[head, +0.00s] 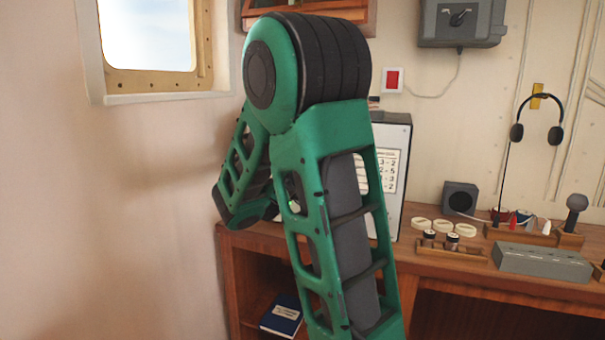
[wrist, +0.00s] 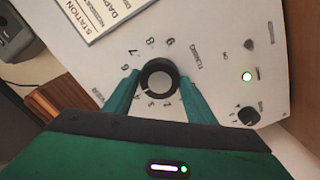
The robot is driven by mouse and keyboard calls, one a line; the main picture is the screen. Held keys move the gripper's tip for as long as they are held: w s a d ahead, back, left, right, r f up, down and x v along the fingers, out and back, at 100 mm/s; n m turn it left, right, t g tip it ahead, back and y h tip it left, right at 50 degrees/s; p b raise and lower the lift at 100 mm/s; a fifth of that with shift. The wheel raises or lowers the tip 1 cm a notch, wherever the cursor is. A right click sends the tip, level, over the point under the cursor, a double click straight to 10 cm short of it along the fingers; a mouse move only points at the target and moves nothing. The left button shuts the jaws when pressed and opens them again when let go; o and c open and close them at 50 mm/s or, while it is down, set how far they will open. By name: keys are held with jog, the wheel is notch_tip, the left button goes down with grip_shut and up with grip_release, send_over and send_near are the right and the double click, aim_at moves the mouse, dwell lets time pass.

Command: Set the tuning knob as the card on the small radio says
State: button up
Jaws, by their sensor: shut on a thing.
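The tuning knob (wrist: 158,77) is a round black knob on a pale panel (wrist: 215,60) in the wrist view. A printed number scale surrounds it, partly covered by my gripper. My gripper (wrist: 158,82) is shut on the knob, with one green finger on each side of it. I cannot tell which number the knob points to. A white card (wrist: 103,15) on the panel shows the word "STATION" and is cut off by the frame's top edge. In the head view, a pale cabinet (head: 403,135) with a card of printed numbers (head: 389,165) stands partly hidden behind my arm.
A lit green lamp (wrist: 247,76), a smaller black knob (wrist: 248,116) and a small switch (wrist: 250,43) sit right of the tuning knob. The desk (head: 450,262) holds a speaker (head: 460,198), a grey box (head: 541,262) and several small items. A wall is at the left.

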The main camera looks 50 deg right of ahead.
jog(key=shift+m, duration=2.2)
jog(key=o, duration=1)
jog(key=shift+o, duration=0.4)
jog(key=v, duration=1)
jog(key=shift+a, duration=0.35)
